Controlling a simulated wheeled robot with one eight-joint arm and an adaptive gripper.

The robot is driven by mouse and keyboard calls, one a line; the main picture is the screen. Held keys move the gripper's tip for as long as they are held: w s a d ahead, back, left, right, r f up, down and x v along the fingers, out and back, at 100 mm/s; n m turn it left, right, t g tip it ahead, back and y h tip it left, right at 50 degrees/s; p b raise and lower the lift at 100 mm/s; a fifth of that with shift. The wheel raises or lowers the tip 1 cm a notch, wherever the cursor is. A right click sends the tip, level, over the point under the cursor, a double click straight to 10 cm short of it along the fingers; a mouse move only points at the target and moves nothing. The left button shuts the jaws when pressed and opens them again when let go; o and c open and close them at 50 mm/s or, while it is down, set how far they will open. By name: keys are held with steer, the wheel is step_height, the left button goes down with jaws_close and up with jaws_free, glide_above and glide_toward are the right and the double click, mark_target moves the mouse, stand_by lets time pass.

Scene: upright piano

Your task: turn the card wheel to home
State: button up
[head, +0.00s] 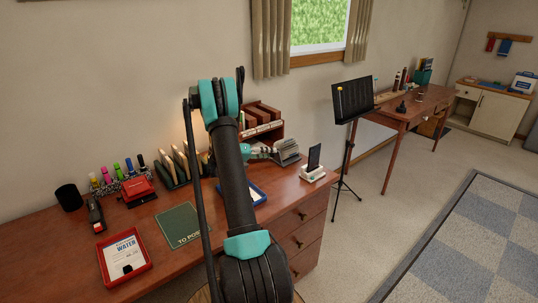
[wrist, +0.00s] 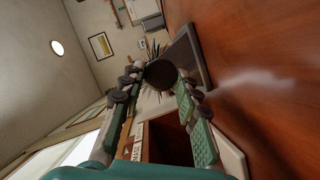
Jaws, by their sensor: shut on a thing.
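The card wheel (head: 288,149) is a grey rotary card file near the back right of the brown desk in the head view. My gripper (head: 264,151) reaches it from its left side. In the wrist view, my gripper (wrist: 160,80) has its two fingers on either side of a dark round knob (wrist: 161,73), shut on it. Dark card edges of the wheel fan out behind the knob, beside the wheel's grey stand (wrist: 192,55). The knob hides most of the cards, so which card faces front cannot be told.
A wooden organiser (head: 262,120) stands just behind the wheel. A phone on a white dock (head: 314,171) is to its right. A blue tray (head: 258,194) lies in front, partly behind my arm. A green folder (head: 180,226) and red tray (head: 149,255) lie farther left.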

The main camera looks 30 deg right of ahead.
stand_by(0.4)
steer(key=o, duration=1.1)
steer(key=shift+o, duration=0.2)
step_height(320, 180, up, 10)
